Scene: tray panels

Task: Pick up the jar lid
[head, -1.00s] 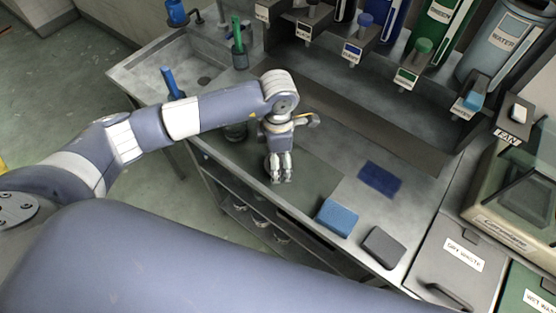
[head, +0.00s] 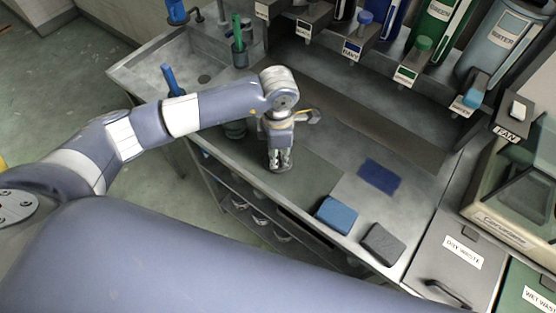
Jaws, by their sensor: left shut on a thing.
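My left gripper (head: 280,158) points down over the dark mat on the metal counter, near its front edge. Its fingers are shut on a small grey thing low between the tips, which I take to be the jar lid (head: 281,169). The fingers hide most of it, and I cannot tell whether it touches the mat. A dark glass jar (head: 235,130) stands left of the gripper, partly hidden behind my arm. My right gripper is not in view.
A blue sponge (head: 337,215), a dark grey block (head: 382,243) and a navy cloth (head: 379,177) lie to the right. Labelled dispensers (head: 415,65) line the back. A sink (head: 190,65) is at the left. The counter between gripper and cloth is clear.

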